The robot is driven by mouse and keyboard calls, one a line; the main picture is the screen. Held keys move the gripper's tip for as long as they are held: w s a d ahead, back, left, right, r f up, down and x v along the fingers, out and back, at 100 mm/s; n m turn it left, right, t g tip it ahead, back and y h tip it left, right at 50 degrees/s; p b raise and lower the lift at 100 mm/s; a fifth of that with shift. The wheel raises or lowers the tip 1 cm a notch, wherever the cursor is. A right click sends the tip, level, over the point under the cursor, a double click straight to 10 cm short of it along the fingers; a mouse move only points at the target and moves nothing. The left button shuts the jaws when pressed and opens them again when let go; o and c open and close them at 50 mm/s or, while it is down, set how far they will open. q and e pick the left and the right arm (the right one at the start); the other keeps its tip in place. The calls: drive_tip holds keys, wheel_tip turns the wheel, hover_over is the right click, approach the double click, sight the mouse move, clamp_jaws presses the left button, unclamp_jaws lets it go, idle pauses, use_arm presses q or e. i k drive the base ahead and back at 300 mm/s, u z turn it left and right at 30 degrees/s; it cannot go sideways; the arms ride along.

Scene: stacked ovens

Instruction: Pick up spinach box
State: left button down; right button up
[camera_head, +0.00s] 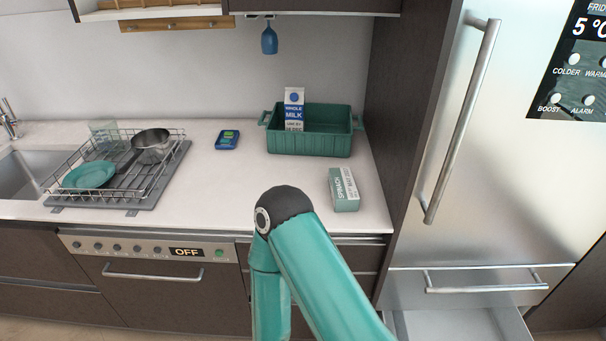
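The spinach box (345,203) is a small teal and white carton with the word SPINACH on its label. It sits on the white counter towards its right end, in front of the green tray. Its visible faces are clear of my arm, which shows to its left and nearer to me. Neither of my grippers shows in the head view. Only a teal arm link with a dark joint rises from the bottom middle.
A green handled tray (336,145) holds a milk carton (294,103). A blue package (227,140) and a dish rack (150,187) with a pan and plate stand left. The fridge (490,190) is right. A lower drawer (455,325) is open. Mid-counter is clear.

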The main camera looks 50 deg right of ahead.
sight(346, 197)
drive_tip(key=u, duration=0.6)
drive_tip(key=i, duration=0.25)
drive_tip(key=z, duration=1.7)
drive_tip(key=k, duration=0.45)
drive_tip(key=z, duration=0.35)
drive_tip(key=i, duration=0.45)
drive_tip(key=u, duration=0.15)
